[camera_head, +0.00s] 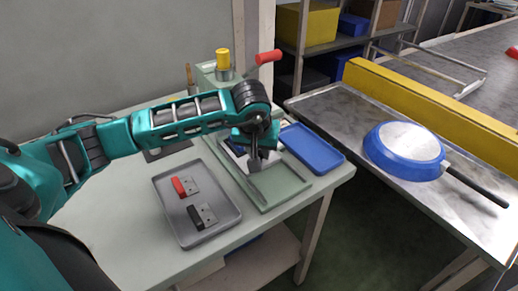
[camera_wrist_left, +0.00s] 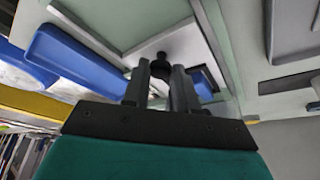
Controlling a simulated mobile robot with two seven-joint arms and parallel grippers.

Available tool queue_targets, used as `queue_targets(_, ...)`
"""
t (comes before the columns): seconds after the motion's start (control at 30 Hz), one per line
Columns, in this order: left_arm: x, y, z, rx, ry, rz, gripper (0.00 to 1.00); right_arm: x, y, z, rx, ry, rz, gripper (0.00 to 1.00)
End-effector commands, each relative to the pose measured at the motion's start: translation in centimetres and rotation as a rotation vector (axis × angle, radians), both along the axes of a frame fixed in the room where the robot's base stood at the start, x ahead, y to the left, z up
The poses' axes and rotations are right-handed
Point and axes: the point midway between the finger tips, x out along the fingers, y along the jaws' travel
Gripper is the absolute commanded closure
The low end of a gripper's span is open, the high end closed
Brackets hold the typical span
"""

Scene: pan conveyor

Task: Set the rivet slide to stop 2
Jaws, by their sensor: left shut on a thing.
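The green rivet fixture (camera_head: 284,190) lies on the pale table, with rails running along its bed. Its slide shows only in part behind my left gripper (camera_head: 257,162), which reaches down over the bed. In the left wrist view a black round knob (camera_wrist_left: 162,57) stands at the fingertips, and my left gripper (camera_wrist_left: 163,72) is closed around it. Stop marks and numbers cannot be read, so I cannot tell which stop the slide is at. My right gripper is not in view.
A grey tray (camera_head: 222,222) with a red-handled and a black-handled part is at the front left. A blue tray (camera_head: 326,160) is right of the fixture. A red lever (camera_head: 268,57) and yellow cap (camera_head: 222,58) rise behind. A blue pan (camera_head: 395,163) lies on the metal table.

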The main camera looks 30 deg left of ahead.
Motion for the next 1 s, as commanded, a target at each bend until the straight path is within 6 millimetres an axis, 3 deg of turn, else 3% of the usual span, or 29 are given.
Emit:
queue_targets(0.4, 0.1, 0.1, 0.0, 0.0, -0.001, 0.001, 1.0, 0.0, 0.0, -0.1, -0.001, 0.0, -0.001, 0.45)
queue_targets(0.7, 1.6, 3.8, -0.1, 0.003, -0.002, 0.004, 1.0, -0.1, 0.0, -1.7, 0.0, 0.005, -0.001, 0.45)
queue_targets(0.97, 1.6, 3.9, 0.0, 0.0, -0.001, 0.001, 1.0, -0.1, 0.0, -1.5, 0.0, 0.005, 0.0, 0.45)
queue_targets(1.0, 1.6, 3.9, 0.0, 0.0, -0.001, 0.001, 0.72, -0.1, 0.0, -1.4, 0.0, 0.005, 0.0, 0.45)
